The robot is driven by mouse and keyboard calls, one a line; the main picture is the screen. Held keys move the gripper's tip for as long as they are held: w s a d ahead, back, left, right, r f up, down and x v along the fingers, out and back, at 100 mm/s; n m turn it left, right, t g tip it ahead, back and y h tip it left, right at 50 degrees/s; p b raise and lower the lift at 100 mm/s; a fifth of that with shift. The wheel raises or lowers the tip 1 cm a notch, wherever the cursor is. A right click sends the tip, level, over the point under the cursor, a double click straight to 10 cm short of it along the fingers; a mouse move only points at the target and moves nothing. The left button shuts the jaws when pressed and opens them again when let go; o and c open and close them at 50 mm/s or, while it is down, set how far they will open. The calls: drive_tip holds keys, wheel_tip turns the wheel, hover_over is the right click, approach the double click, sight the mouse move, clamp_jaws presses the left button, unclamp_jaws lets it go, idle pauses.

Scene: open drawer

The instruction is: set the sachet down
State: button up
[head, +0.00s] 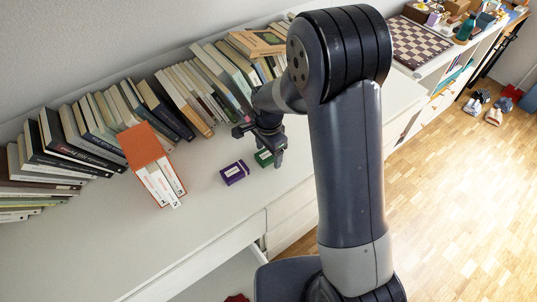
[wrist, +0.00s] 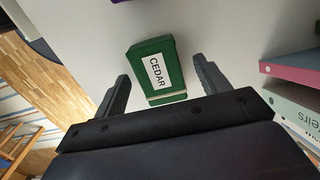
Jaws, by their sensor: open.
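A green sachet (wrist: 155,70) with a white label reading CEDAR lies on the white top of the dresser, between and just beyond my gripper's fingers in the wrist view. It also shows in the head view (head: 264,158), partly hidden by the gripper. My gripper (wrist: 160,85) is open, with a finger on each side of the sachet and a gap to both. In the head view my gripper (head: 273,158) is above the dresser top by the sachet. A purple sachet (head: 234,173) with a pale label lies to the left of the green one.
A row of books (head: 75,140) stands along the wall, with an orange box of white volumes (head: 150,160) in front. An open drawer (head: 225,280) is below the front edge. The dresser top (head: 150,240) is clear at the front left. A chessboard (head: 418,42) lies at the far right.

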drive_tip(key=c, duration=1.1)
drive_tip(key=shift+c, duration=0.2)
drive_tip(key=shift+r, duration=0.15)
